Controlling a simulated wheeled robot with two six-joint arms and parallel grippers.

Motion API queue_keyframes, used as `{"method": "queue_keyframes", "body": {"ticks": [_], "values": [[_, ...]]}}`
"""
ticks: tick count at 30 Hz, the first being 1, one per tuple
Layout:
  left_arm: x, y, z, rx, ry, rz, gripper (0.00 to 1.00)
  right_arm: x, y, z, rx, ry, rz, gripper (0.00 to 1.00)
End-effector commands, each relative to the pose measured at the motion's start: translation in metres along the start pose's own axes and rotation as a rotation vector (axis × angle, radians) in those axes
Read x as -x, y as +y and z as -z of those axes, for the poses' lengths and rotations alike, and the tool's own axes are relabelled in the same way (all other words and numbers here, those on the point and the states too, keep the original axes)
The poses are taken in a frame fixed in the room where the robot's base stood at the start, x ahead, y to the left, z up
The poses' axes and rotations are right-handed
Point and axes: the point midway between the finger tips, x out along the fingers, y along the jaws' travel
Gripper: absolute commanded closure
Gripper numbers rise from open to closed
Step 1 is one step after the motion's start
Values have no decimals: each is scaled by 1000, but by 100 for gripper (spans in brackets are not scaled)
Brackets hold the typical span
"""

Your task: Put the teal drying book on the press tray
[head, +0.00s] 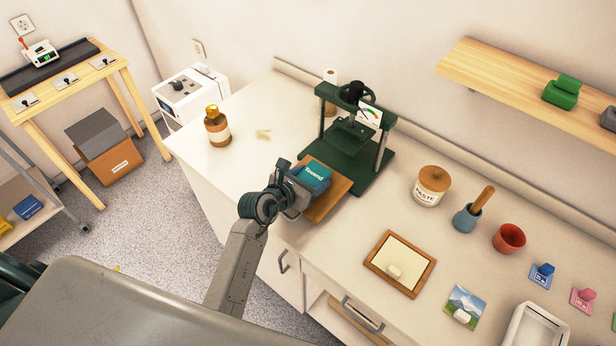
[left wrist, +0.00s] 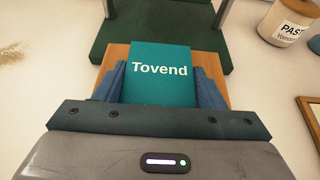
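The teal book (head: 315,174), lettered "Tovend", is over the wooden press tray (head: 328,204) in front of the green press (head: 352,130). My left gripper (head: 304,184) reaches it from the front. In the left wrist view the blue fingers of the gripper (left wrist: 160,88) lie against both sides of the book (left wrist: 160,62). The tray (left wrist: 115,52) shows behind and beside it. Whether the book touches the tray or hangs just above it cannot be told. My right gripper is not in view.
A brown bottle (head: 216,128) stands left of the press. The paste jar (head: 431,186), a blue pot with a wooden handle (head: 468,217), a red cup (head: 508,238) and a wooden frame (head: 400,264) lie to the right. The counter between bottle and press is mostly clear.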

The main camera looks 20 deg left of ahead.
Motion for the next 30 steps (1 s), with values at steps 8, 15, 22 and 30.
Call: {"method": "queue_keyframes", "body": {"ticks": [8, 15, 22, 30], "values": [[0, 0, 0, 1, 0, 1, 17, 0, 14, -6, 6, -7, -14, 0], [10, 0, 1, 0, -1, 0, 17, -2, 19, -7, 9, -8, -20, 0], [53, 0, 3, -4, 0, -1, 17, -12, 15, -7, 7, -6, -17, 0], [104, 0, 2, -2, 1, 0, 17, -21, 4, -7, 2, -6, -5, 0]]}}
